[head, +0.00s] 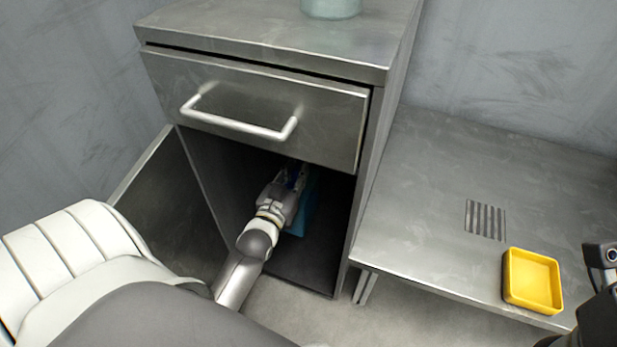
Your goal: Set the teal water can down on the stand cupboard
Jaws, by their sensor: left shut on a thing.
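The stand cupboard (372,180) is a grey metal cabinet with a shut drawer above and an open lower compartment. My left arm reaches into that compartment. My left gripper (294,180) is shut on the teal water can (306,208), a blue-teal blocky shape inside the compartment, partly hidden by the gripper and wrist. I cannot tell whether the can touches the compartment floor. A dark part of my right arm or gripper (603,285) shows at the right edge; its fingertips cannot be made out.
The drawer (255,105) with its bar handle hangs just above my left gripper. An open door (165,205) stands at the left of the compartment. A pale green glass vessel (331,8) is on top. A metal bench (430,200) at right bears a yellow tray (506,282).

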